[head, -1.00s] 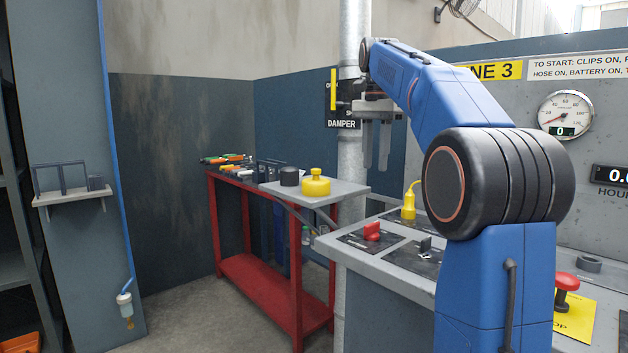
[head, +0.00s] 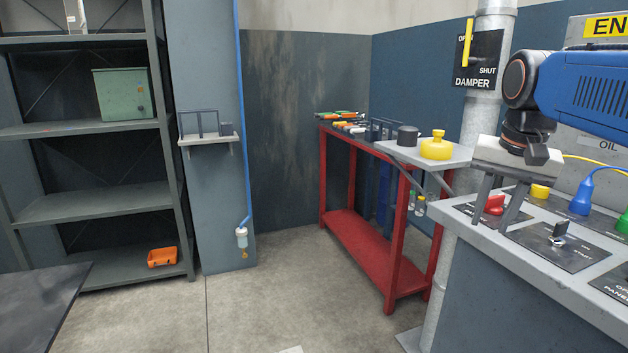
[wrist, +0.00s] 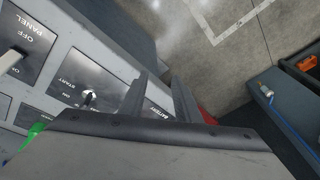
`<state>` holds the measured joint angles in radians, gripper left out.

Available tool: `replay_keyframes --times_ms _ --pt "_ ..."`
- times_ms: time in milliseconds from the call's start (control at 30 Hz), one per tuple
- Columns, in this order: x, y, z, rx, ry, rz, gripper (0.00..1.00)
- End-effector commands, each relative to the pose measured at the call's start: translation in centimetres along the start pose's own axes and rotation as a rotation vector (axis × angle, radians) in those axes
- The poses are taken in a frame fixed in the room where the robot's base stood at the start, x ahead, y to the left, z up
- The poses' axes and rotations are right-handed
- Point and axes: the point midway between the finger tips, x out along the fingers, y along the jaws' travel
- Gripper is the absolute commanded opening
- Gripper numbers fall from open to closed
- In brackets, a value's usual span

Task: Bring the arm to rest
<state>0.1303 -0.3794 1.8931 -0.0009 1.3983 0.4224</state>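My gripper (head: 489,224) hangs at the right of the head view, fingers pointing down over the left end of the grey control panel (head: 570,300). In the wrist view my gripper (wrist: 158,88) shows two fingers apart with nothing between them. A red switch (head: 494,205) appears between the fingers in the head view; I cannot tell whether they touch it. My blue arm comes in from the right edge.
The damper sign (head: 478,60) with its upright yellow handle (head: 467,42) is on the pipe behind. Shelves (head: 90,205) stand far left. The floor (head: 290,285) between is clear.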

Motion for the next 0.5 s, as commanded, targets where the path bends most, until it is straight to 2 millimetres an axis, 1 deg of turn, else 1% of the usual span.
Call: replay_keyframes --times_ms 33,100,267,400,500 --pt "1.1 0.4 1.9 -0.044 0.012 -0.009 0.30" --pt "2.9 0.8 4.2 -0.106 0.029 -0.019 0.30" --pt "7.1 2.1 9.2 -0.250 0.074 -0.043 0.30" --pt "11.1 3.4 13.4 -0.372 0.113 -0.060 0.30" --pt "13.7 4.2 15.9 -0.445 0.137 -0.069 0.30"
